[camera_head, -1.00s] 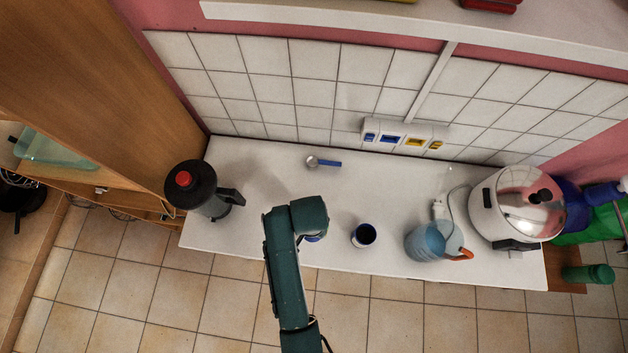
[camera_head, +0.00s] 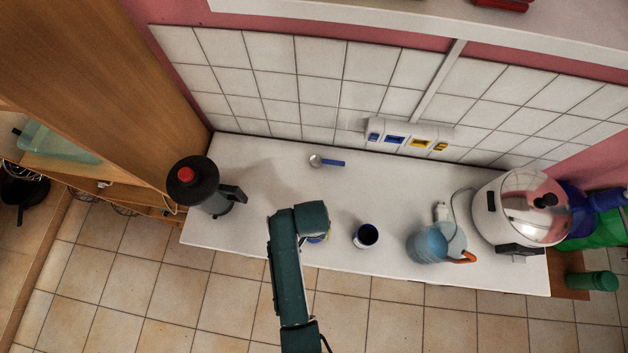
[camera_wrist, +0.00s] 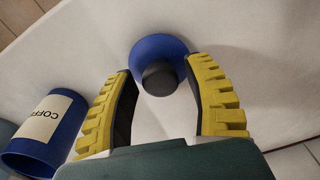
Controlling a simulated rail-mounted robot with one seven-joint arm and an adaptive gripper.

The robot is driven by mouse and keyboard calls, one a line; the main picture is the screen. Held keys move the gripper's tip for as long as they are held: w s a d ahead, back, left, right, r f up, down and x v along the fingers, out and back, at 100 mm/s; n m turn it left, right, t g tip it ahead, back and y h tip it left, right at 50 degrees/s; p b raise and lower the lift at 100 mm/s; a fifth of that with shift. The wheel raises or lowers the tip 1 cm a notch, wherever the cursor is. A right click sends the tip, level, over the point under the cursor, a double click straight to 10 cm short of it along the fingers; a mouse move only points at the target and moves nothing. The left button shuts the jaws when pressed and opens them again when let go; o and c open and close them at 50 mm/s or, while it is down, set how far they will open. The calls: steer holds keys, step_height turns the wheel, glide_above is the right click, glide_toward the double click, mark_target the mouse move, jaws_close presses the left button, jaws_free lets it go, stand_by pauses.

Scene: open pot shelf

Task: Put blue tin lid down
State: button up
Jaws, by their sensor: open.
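The blue lid (camera_wrist: 149,48) with a dark round knob lies on the white counter in the wrist view, knob towards me. My gripper (camera_wrist: 158,68) is open, its yellow fingers apart on either side of the knob, with tips near the lid's rim. I cannot tell whether a finger touches the lid. The blue tin (camera_wrist: 28,152) with a cream coffee label stands to the left in the wrist view. In the head view this tin (camera_head: 365,236) is open at the top, right of my arm. There my arm mostly hides the gripper and lid.
A blue-handled scoop (camera_head: 327,161) lies towards the wall. A black and grey flask (camera_head: 205,186) stands at the left. A blue jug (camera_head: 430,243) and a steel cooker (camera_head: 520,207) stand at the right. The counter's front edge is close to my gripper.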

step_height(320, 180, up, 12)
steer(key=p, duration=0.1)
steer(key=shift+s+r, duration=0.15)
steer(key=shift+s, duration=0.1)
steer(key=shift+a, duration=0.1)
